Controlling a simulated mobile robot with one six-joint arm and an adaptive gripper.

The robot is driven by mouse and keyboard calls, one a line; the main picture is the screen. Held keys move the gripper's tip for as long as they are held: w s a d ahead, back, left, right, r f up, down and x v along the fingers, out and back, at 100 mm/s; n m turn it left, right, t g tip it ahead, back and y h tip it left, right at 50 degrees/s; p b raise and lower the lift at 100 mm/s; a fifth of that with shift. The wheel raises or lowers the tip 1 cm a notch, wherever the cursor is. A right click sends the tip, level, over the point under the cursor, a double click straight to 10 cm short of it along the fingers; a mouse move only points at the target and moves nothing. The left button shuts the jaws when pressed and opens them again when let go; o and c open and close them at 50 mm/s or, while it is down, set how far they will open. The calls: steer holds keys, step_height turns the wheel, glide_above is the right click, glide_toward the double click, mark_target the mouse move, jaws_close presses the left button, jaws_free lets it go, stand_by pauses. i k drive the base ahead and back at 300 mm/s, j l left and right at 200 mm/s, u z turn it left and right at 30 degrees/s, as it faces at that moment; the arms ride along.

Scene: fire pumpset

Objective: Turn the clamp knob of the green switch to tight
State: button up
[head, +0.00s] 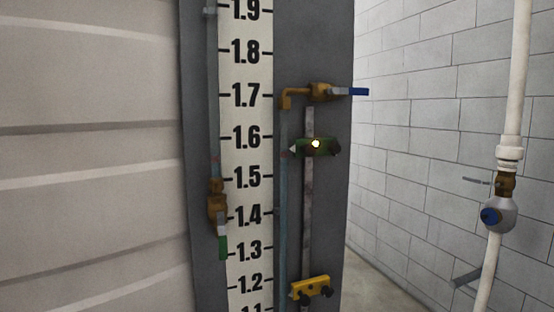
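The green switch (319,147) sits on a vertical grey rail (308,205) on the dark panel, just below the 1.6 height's upper side of the scale. A yellow light (316,143) glows on its front, and a pale pointer sticks out at its left end. A dark knob (335,149) shows at its right end, and another dark part shows low on its front. I cannot tell which is the clamp knob or how tight it is. My gripper is not in view.
A yellow switch (311,287) with dark knobs sits lower on the same rail. A brass valve with a blue handle (352,92) juts out above. A numbered scale (246,160) and a green-handled valve (222,246) are left. A white pipe (513,110) stands right.

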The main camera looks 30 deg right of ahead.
mark_target(334, 148)
steer(key=z, duration=1.25)
